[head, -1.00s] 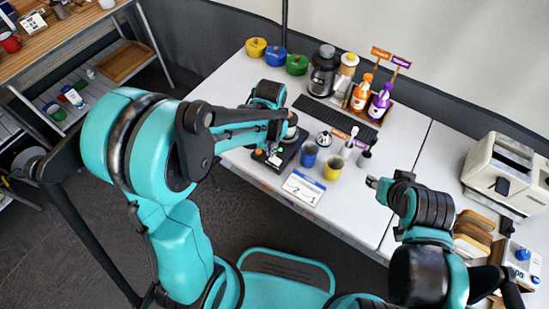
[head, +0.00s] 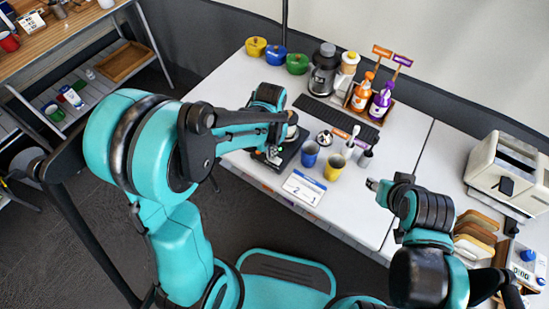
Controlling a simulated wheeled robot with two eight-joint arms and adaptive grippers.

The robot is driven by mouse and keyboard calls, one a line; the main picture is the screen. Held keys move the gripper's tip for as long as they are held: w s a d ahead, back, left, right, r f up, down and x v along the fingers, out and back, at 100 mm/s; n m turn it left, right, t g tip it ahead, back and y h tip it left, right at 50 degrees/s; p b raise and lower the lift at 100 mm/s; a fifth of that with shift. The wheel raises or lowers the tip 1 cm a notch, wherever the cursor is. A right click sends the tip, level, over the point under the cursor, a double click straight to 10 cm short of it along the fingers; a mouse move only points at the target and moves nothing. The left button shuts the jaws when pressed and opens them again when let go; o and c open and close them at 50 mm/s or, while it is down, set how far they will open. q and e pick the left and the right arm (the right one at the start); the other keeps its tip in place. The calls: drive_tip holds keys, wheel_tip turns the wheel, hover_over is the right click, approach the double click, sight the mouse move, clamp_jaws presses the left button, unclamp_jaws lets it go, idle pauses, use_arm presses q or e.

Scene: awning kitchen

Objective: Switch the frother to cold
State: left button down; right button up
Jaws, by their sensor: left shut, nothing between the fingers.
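The frother (head: 287,155) is a black-based device near the table's front left, left of the blue cup. My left arm hides much of it, and its switch position is too small to tell. My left gripper (head: 276,150) is shut and empty, pointing down right at the frother's front part. Whether it touches the frother cannot be told. My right gripper (head: 372,184) hangs over the table's front right part, away from the frother. Its fingers are too small to show whether they are open.
A blue cup (head: 310,154) and a yellow cup (head: 334,168) stand right of the frother, with a white card (head: 302,187) in front. Behind are a black drip mat (head: 325,115), a grinder (head: 323,70) and syrup bottles (head: 363,92). A toaster (head: 506,170) stands far right.

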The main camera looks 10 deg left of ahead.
use_arm(q)
drive_tip(key=shift+r, duration=0.1)
drive_tip(key=shift+r+p, duration=0.8)
drive_tip(key=shift+r, duration=0.2)
wheel_tip(320, 180, up, 10)
drive_tip(key=p, duration=0.7)
drive_tip(key=shift+p, duration=0.4)
idle(2.5)
idle(0.6)
drive_tip(key=s+a+r+n+t, duration=0.4)
drive_tip(key=s+r+t, duration=0.3)
drive_tip(key=s+r, duration=0.3)
drive_tip(key=shift+s+a+r, duration=0.25)
drive_tip(key=shift+a, duration=0.1)
